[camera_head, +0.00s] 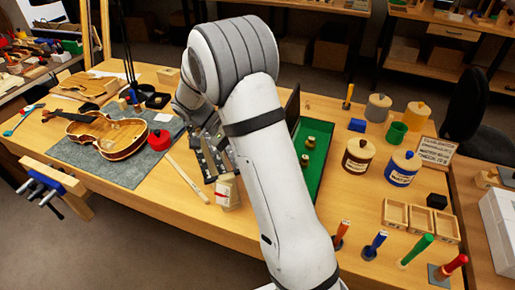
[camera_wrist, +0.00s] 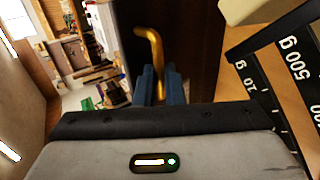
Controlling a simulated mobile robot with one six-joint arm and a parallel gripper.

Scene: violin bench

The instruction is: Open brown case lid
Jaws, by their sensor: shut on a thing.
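The case's green-lined inside (camera_head: 313,150) shows to the right of my arm in the head view, with small brass weights in it. Its dark lid (camera_head: 293,106) stands raised at the left side of the case, mostly hidden behind my arm. In the wrist view, a brass handle (camera_wrist: 150,42) stands out in front of a dark brown panel (camera_wrist: 197,50), which looks like the lid. My gripper (camera_wrist: 158,84) is shut on this brass handle, with a blue finger on each side. In the head view the fingertips are hidden by my arm.
A black scale marked 500 g (camera_wrist: 292,70) is close on the right in the wrist view. A violin (camera_head: 108,135) lies on a grey mat at left. Jars (camera_head: 357,156), wooden trays (camera_head: 407,216) and upright tools (camera_head: 416,250) stand right of the case.

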